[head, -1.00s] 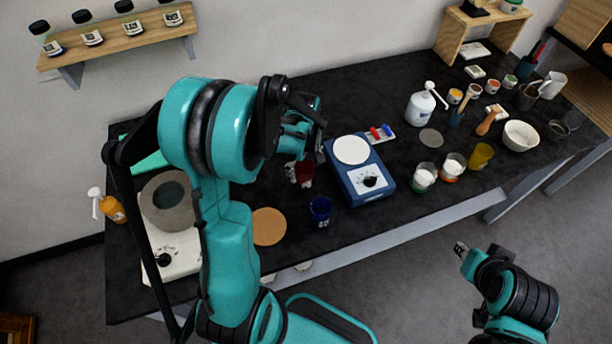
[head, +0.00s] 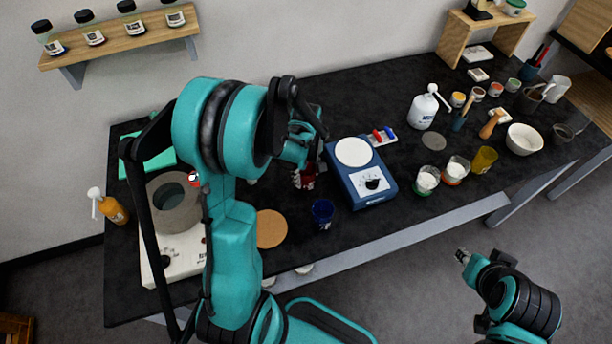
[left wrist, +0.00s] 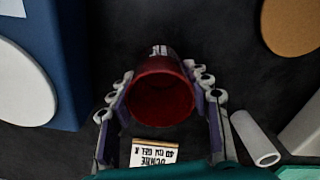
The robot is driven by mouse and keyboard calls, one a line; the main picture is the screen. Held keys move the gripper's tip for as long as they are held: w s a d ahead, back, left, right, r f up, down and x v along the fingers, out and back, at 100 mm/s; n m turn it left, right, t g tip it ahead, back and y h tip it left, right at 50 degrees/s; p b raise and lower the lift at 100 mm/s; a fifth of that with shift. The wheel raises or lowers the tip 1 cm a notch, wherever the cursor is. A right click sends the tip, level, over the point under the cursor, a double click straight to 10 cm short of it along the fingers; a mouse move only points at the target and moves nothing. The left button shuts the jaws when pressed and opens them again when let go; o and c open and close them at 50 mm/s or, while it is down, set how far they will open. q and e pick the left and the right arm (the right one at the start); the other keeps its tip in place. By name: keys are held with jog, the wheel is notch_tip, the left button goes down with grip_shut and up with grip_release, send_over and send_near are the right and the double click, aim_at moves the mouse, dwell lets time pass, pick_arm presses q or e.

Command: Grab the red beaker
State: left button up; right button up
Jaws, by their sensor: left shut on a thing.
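The red beaker (left wrist: 160,88) stands between the two fingers of my left gripper (left wrist: 158,82) in the left wrist view, with its dark red mouth facing the camera. The fingers touch it on both sides and are shut on it. In the head view the red beaker (head: 308,174) shows only in part, behind my left gripper (head: 303,179), just left of the blue scale. A printed label card (left wrist: 154,152) lies in front of the beaker in the wrist view. My right gripper (head: 463,256) is off the table's front edge at right, too small to tell its opening.
The blue scale (head: 370,194) stands close right of the beaker. A blue beaker (head: 322,213) and a cork disc (head: 271,229) are nearer the front edge. Several cups and jars fill the right side.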

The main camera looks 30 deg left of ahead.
pick_arm(q)
jog(key=shift+r, duration=0.15)
jog(key=shift+r+p, duration=0.4)
jog(key=shift+r, duration=0.45)
jog(key=shift+d+r+p, duration=0.25)
jog(key=shift+r+p, duration=0.2)
jog(key=shift+r, duration=0.8)
jog(key=s+d+r+p, duration=0.2)
jog(key=s+d+r, duration=0.2)
jog(key=d, duration=0.6)
jog(key=shift+d+r, duration=0.2)
jog(key=shift+r, duration=1)
